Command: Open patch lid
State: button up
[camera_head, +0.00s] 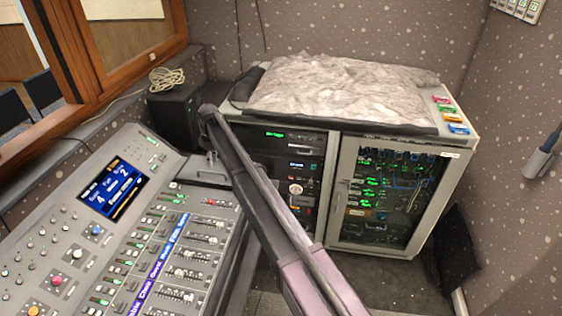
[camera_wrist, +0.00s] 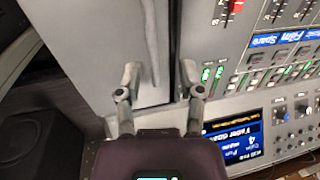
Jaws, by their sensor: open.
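The patch lid looks to be the plain grey panel (camera_wrist: 92,40) beside the fader section in the wrist view. A long thin raised strip, perhaps its handle, runs down its right part. The panel lies flat, with a dark seam along its right side. In the head view a grey panel (camera_head: 203,177) at the console's far right corner seems to be the same lid, partly hidden by my arm. My gripper (camera_wrist: 158,78) is open and empty over the panel's near edge, with its fingers either side of the strip's line. I cannot tell whether they touch the panel.
The mixing console (camera_head: 60,225) has faders and a lit screen (camera_head: 113,188). A black speaker (camera_head: 174,118) stands behind the lid. A rack cabinet (camera_head: 335,240) with a glass door and a crumpled grey cover (camera_head: 335,88) stands to the right. Dark floor lies between.

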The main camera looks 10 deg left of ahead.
jog(key=shift+w+r+p, duration=0.95)
jog(key=shift+r+p, duration=3.4)
jog(key=shift+r, duration=0.35)
jog(key=s+d+f+m+b, duration=0.2)
jog(key=d+f+m, duration=0.1)
jog(key=d, duration=1)
jog(key=s+d+f+m+b, duration=0.2)
jog(key=d+m+b, duration=0.1)
jog(key=d, duration=1.1)
jog(key=shift+s+d+f+m+t+b, duration=0.15)
jog(key=shift+f+m+t+b, duration=0.15)
jog(key=shift+f+t, duration=0.1)
jog(key=w+a+r+n+p, duration=0.2)
jog(key=a+n, duration=0.1)
jog(key=a, duration=1.2)
jog(key=w+a+r+n+p, duration=0.3)
jog(key=a, duration=1.2)
jog(key=shift+r+n+g, duration=0.2)
jog(key=shift+n+g, duration=0.1)
jog(key=shift+g, duration=0.1)
jog(key=shift+f, duration=0.15)
jog(key=f+b, duration=0.4)
jog(key=s+f+b, duration=0.1)
jog(key=f+b, duration=0.3)
jog(key=b, duration=0.1)
jog(key=s+f+b, duration=0.1)
jog(key=f+b, duration=0.3)
jog(key=f, duration=0.1)
jog(key=shift+s+f, duration=0.1)
jog(key=shift+s, duration=0.15)
